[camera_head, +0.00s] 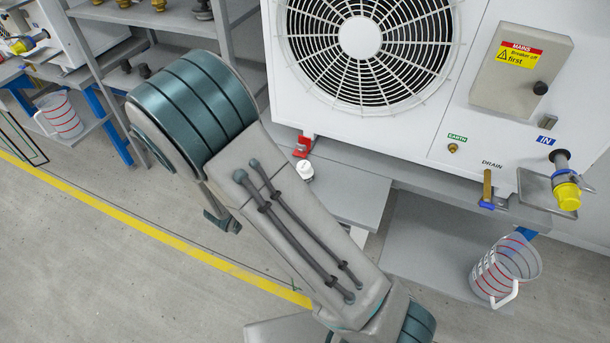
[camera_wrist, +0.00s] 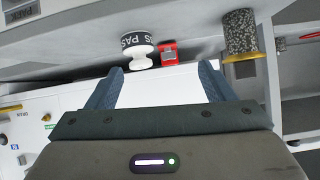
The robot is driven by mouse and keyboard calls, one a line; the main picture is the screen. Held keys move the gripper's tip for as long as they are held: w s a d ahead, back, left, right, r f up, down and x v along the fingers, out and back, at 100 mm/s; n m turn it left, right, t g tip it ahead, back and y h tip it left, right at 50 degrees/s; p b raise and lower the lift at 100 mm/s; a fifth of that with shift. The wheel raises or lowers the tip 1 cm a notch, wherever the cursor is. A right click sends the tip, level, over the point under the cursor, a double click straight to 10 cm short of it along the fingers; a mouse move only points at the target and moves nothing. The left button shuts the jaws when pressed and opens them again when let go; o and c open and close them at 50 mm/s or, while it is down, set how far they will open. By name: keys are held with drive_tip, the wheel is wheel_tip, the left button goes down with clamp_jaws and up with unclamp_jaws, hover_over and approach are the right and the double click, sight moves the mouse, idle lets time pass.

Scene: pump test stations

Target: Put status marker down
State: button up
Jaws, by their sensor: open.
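A small white status marker with a black band lettered PASS (camera_wrist: 137,45) shows in the wrist view, just beyond my fingertips and nearer the left finger. In the head view a small white piece (camera_head: 305,171), which looks like this marker, stands on the grey bench ledge below the fan unit. My gripper (camera_wrist: 162,68) is open, with its two blue fingers spread and nothing held between them. The marker is apart from both fingers. In the head view my gripper is hidden behind my arm.
A red piece (camera_wrist: 168,52) is close beside the marker; it also shows in the head view (camera_head: 302,147). A speckled cylinder with a yellow flange (camera_wrist: 240,38) is right of my fingers. The white fan unit (camera_head: 470,110) stands behind. A measuring jug (camera_head: 505,272) sits lower right.

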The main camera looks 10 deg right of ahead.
sight(304, 167)
drive_tip(key=w+d+f+h+b, duration=0.1)
drive_tip(key=w+d+f, duration=0.1)
drive_tip(key=d, duration=0.1)
drive_tip(key=w+d+f, duration=0.2)
drive_tip(key=d, duration=0.2)
drive_tip(key=w+d+f+h+b, duration=0.1)
drive_tip(key=w+d+f, duration=0.1)
drive_tip(key=w+d, duration=0.1)
drive_tip(key=shift+d+f+m+h+b, duration=0.3)
drive_tip(key=shift+f+b, duration=0.05)
drive_tip(key=c, duration=1.2)
drive_tip(key=shift+r, duration=0.1)
